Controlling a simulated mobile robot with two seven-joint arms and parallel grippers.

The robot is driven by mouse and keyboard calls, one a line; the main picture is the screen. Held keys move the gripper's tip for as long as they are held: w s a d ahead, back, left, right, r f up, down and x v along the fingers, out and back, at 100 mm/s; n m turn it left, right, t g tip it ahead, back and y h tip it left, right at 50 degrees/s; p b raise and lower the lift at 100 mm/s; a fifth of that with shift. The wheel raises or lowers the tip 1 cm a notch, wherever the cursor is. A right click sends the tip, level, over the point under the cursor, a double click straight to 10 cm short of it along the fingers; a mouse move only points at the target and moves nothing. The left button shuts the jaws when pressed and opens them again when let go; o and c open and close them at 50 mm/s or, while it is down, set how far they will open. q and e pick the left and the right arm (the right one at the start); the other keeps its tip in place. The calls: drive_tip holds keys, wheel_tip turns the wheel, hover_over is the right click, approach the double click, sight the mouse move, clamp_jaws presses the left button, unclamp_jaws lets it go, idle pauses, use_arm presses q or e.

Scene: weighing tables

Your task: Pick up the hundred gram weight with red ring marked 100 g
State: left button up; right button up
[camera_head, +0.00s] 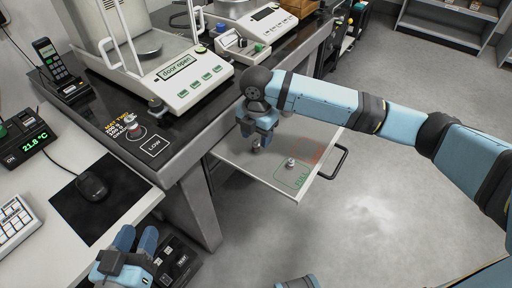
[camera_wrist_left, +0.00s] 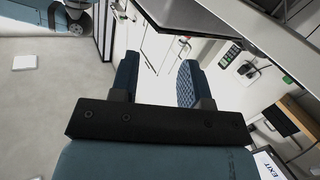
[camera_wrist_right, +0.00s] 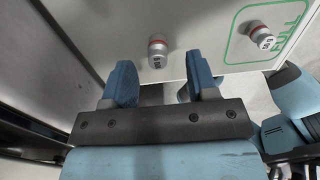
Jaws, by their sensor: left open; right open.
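A small metal weight with a red ring (camera_wrist_right: 157,52) stands on the pull-out shelf. In the head view this weight (camera_head: 256,148) is partly hidden by my right gripper (camera_head: 257,138), which is open above the shelf. A second small weight (camera_wrist_right: 262,36) stands in the green outlined square; it also shows in the head view (camera_head: 291,162). My left gripper (camera_head: 136,238) is open and empty at the lower left.
The pull-out shelf (camera_head: 235,156) has a dark handle (camera_head: 342,162) at its right. A balance (camera_head: 180,82) showing "door open" stands on the dark table. Another small object (camera_head: 131,124) sits near the "LOW" square. A mouse (camera_head: 92,187) lies on a black mat.

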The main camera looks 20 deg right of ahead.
sight(256, 140)
wheel_tip(256, 140, down, 3)
drive_tip(key=shift+w+f+b, duration=0.1)
drive_tip(key=shift+b, duration=0.35)
drive_tip(key=shift+f, duration=0.25)
use_arm(q)
drive_tip(key=r, duration=0.1)
drive_tip(key=d+r+t+h, duration=0.1)
drive_tip(key=shift+w+r, duration=0.1)
drive_tip(key=shift+r, duration=0.3)
use_arm(e)
clamp_jaws()
drive_tip(key=shift+r, duration=0.1)
